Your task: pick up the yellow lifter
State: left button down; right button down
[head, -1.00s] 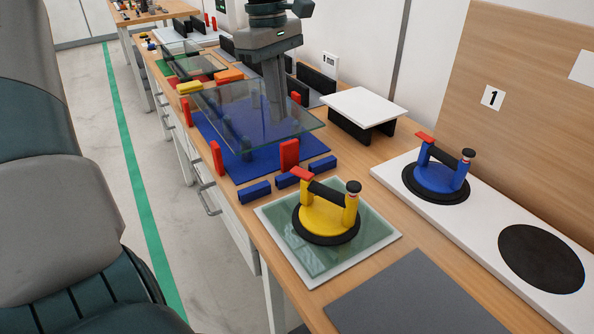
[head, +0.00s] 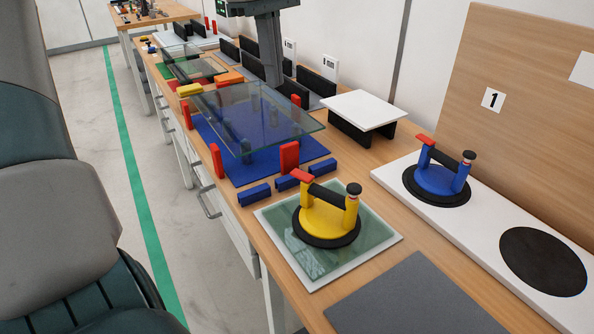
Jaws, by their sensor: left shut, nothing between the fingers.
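The yellow lifter (head: 328,216) is a yellow suction cup tool with a black round base, two posts, a black handle bar and a red lever. It stands upright on a greenish glass pane (head: 372,243) near the front of the bench. My left gripper (head: 272,82) comes in at the top of the head view, its upper part cut off by the frame edge. Its fingers point down, shut and empty, well beyond the lifter and near a raised glass sheet (head: 225,100). My right gripper is not in view.
A blue lifter (head: 437,180) stands on a white board (head: 480,235) beside an empty black disc (head: 542,261). Blue blocks (head: 254,194) and red uprights (head: 289,157) stand just beyond the yellow lifter. A grey mat (head: 415,300) lies clear in front.

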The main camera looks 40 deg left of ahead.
aim_at(329, 220)
jog(key=k, duration=1)
